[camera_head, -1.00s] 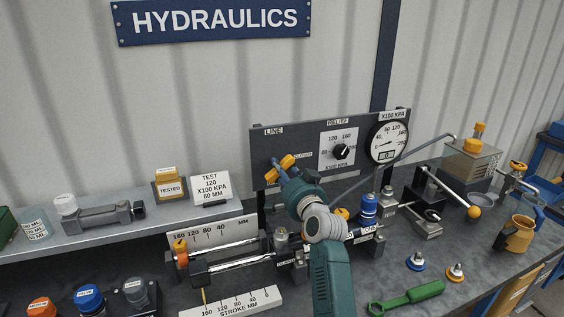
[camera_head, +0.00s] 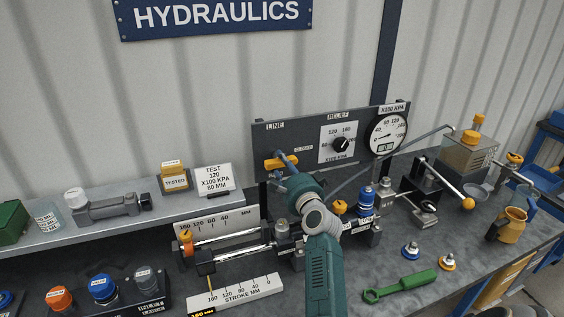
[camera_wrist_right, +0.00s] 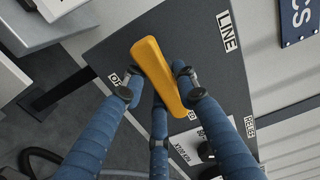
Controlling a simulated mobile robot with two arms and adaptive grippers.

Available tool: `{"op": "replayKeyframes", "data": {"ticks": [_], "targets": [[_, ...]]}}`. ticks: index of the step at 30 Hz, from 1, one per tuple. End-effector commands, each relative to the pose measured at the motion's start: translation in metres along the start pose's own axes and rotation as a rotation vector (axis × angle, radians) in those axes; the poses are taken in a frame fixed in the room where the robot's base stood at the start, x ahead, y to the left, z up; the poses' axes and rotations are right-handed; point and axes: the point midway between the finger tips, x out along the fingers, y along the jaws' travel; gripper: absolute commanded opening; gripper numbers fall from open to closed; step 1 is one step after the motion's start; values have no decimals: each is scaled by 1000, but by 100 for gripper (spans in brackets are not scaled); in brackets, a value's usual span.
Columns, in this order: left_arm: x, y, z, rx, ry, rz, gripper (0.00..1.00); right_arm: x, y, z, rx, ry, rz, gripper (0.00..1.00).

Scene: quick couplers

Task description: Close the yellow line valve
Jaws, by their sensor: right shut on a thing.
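The yellow line valve handle (camera_head: 272,164) is on the dark panel (camera_head: 262,140), below the LINE label (camera_head: 275,126). In the head view it lies nearly level, its right end near the CLOSED label (camera_head: 303,149). My right gripper (camera_head: 282,159) is shut on the handle, its blue fingers hiding part of it. In the right wrist view, the fingers of my right gripper (camera_wrist_right: 158,76) stand on both sides of the yellow handle (camera_wrist_right: 152,62); a third finger is beneath it. My left gripper is not in view.
The relief knob (camera_head: 340,144) and the round gauge (camera_head: 387,134) are on the same panel, to the right. A cylinder with a stroke scale (camera_head: 240,290) lies below left. A green wrench (camera_head: 400,287) and two small fittings lie on the bench at right.

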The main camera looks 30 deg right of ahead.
Motion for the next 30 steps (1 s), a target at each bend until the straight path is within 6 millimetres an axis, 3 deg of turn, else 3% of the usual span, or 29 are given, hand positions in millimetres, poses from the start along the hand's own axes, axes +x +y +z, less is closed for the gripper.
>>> {"op": "replayKeyframes", "data": {"ticks": [15,16,18,30], "targets": [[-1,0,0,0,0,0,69,0,2,0,22,-1,3,2],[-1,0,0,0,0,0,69,0,2,0,22,-1,3,32],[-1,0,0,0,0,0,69,0,2,0,21,-1,3,46],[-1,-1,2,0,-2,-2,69,-8,2,0,17,0,2,49]]}}
